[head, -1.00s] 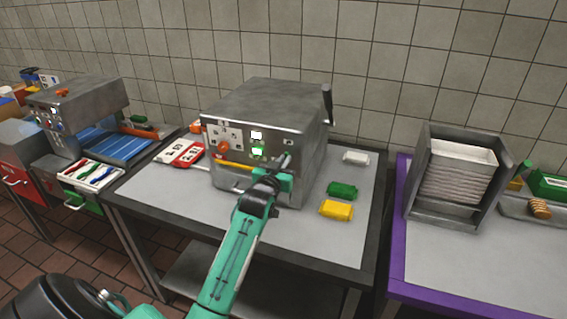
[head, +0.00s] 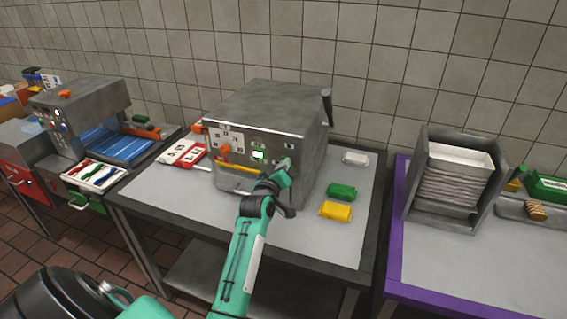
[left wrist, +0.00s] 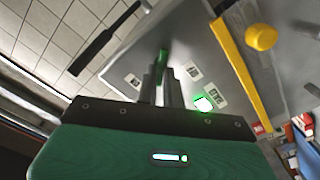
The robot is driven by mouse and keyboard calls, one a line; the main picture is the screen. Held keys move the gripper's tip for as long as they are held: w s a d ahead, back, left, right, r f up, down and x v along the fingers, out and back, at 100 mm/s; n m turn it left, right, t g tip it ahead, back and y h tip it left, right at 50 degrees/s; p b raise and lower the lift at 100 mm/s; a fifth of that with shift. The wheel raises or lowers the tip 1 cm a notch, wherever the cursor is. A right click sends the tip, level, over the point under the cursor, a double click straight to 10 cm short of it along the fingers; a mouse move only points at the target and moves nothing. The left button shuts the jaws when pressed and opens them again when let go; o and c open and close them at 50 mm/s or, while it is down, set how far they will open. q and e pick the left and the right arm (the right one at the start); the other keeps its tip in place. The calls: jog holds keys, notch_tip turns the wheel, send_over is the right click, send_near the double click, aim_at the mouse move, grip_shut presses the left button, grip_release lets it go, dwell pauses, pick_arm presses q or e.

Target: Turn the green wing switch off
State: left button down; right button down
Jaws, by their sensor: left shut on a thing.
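The green wing switch (left wrist: 162,60) shows between the fingertips of my left gripper in the left wrist view. It sits on the grey metal front of the box-shaped machine (head: 262,106). My left gripper (head: 286,163) is at the right part of that front in the head view and is shut on the switch. The gripper hides most of the switch in the head view. A lit green-and-white indicator (head: 258,155) glows left of the gripper, and it also shows in the left wrist view (left wrist: 204,104). My right gripper is not in view.
An orange knob (head: 225,150) and a yellow bar (head: 238,168) are on the machine's front. Green (head: 341,191) and yellow (head: 336,211) packets lie on the table (head: 170,212) to the right. A dark lever (head: 327,106) stands at the machine's right side.

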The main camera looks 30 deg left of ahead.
pick_arm(q)
jog(key=shift+f+n+p, duration=0.15)
jog(key=shift+n+p, duration=0.8)
jog(key=shift+n, duration=1.55)
jog(key=shift+f+n+p, duration=0.1)
jog(key=shift+n+p, duration=0.8)
jog(key=shift+n, duration=1.6)
jog(key=c, duration=1.5)
grip_release()
jog(key=shift+a, duration=0.1)
jog(key=shift+c, duration=0.2)
jog(key=shift+s, duration=0.1)
